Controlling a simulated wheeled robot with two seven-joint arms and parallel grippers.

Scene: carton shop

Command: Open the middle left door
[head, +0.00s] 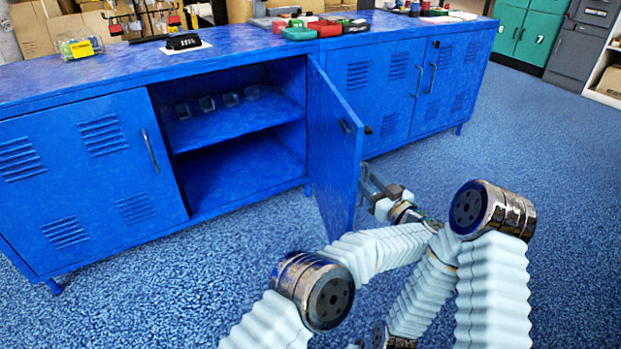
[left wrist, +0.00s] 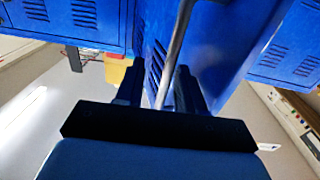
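The middle left door (head: 332,150) of the blue cabinet stands swung wide out from its right-hand hinge. Its inner face shows in the head view; its outer face and handle are mostly hidden there. My left gripper (head: 371,188) is beside the outer side, near the free edge. In the left wrist view, the metal handle (left wrist: 178,40) runs between the fingers of my left gripper (left wrist: 162,88), with gaps beside it, so the gripper looks open around it. My right gripper is not in view.
The open compartment (head: 235,165) has a shelf with several small clear items. A closed door (head: 85,175) is at the left, and closed doors (head: 410,85) are at the right. Tools and boxes lie on the top (head: 230,45). The blue floor (head: 540,170) at the right is clear.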

